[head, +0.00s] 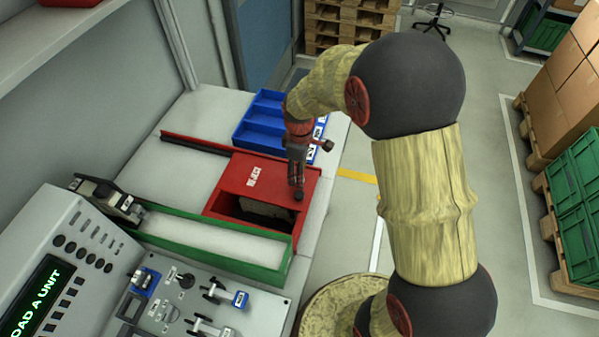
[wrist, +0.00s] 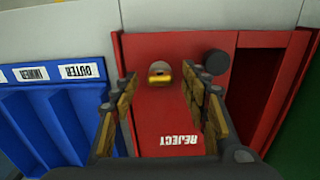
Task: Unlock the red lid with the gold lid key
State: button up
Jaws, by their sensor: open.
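The red lid (head: 240,184) marked REJECT lies on the red box beside a dark opening. It also fills the middle of the wrist view (wrist: 165,115). The gold lid key (wrist: 162,80) shows in the wrist view at a round fitting near the lid's edge; I cannot tell how far it is seated or turned. A dark round knob (wrist: 215,62) is to its right. My gripper (wrist: 160,84) is open, pointing down over the lid, with its fingers on either side of the key and a gap at each side. In the head view my gripper (head: 297,187) hides the key.
A blue compartment tray (head: 262,120) stands behind the box, with OUTER and INNER labels in the wrist view. A green-sided channel (head: 205,235) runs in front. A control panel (head: 185,300) with switches is nearest. The white bench left of the box is mostly clear.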

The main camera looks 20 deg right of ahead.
jog(key=shift+c, duration=1.3)
jog(key=c, duration=0.8)
jog(key=shift+c, duration=0.3)
